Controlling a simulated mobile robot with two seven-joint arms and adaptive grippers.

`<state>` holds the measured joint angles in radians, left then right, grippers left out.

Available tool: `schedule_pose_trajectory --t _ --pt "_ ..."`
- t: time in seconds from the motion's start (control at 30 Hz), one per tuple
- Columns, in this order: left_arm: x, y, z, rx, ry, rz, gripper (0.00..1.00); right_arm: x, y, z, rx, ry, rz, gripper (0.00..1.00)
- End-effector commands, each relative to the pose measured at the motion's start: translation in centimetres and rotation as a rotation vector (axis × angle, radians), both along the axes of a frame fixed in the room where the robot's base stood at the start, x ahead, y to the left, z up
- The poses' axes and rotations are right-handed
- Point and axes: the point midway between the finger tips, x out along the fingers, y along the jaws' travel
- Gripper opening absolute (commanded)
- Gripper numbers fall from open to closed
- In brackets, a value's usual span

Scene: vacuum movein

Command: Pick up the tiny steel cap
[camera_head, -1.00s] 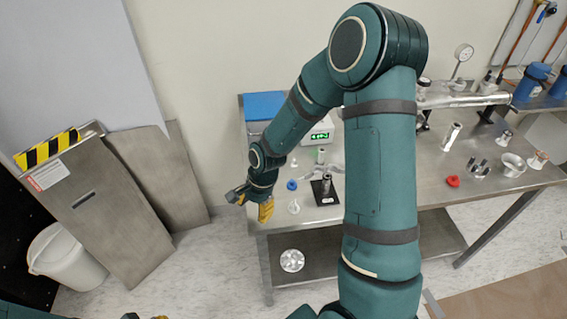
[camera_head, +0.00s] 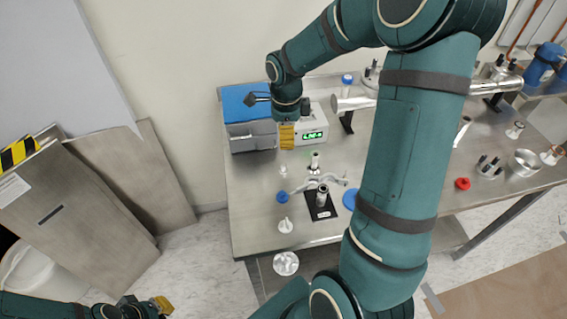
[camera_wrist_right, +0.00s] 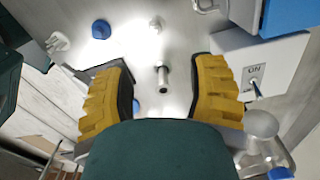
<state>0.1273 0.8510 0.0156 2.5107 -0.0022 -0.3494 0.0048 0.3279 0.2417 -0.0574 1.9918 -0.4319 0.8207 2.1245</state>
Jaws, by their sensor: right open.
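My right gripper (camera_head: 287,135) hangs above the back left of the steel table, fingers down. In the right wrist view (camera_wrist_right: 164,85) its yellow fingers are wide apart and empty. A small upright steel fitting (camera_wrist_right: 163,78) shows between them, lower down on the table. A tiny pale metallic piece (camera_head: 284,170) stands in front of the gripper in the head view; a similar small piece (camera_wrist_right: 155,27) is near the top of the wrist view. I cannot tell which of these is the steel cap. My left gripper (camera_head: 160,305) is at the bottom left, away from the table.
A blue cap (camera_head: 282,196) and a white piece (camera_head: 285,225) stand near the table's left edge. A steel cylinder (camera_head: 322,195) stands on a black plate.

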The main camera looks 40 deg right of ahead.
Motion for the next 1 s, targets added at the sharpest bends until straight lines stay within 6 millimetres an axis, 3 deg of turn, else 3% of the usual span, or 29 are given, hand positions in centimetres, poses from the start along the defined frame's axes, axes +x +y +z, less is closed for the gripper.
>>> schedule_pose_trajectory --t 0.3,0.57,0.83,1.0 --pt "0.3 0.1 -1.4 0.002 -0.006 0.001 0.0 0.0 0.1 -6.1 0.002 0.003 0.001 0.56" --pt "0.3 0.0 -1.7 0.002 -0.009 0.002 0.0 0.0 0.2 -7.9 0.002 0.002 0.002 0.56" --pt "0.6 0.1 -2.8 0.003 -0.014 0.003 0.0 0.1 0.7 -11.6 0.003 0.003 0.001 0.56" --pt "0.6 0.1 -3.0 0.003 -0.014 0.004 0.0 0.2 0.7 -12.8 0.003 0.0 0.002 0.56"
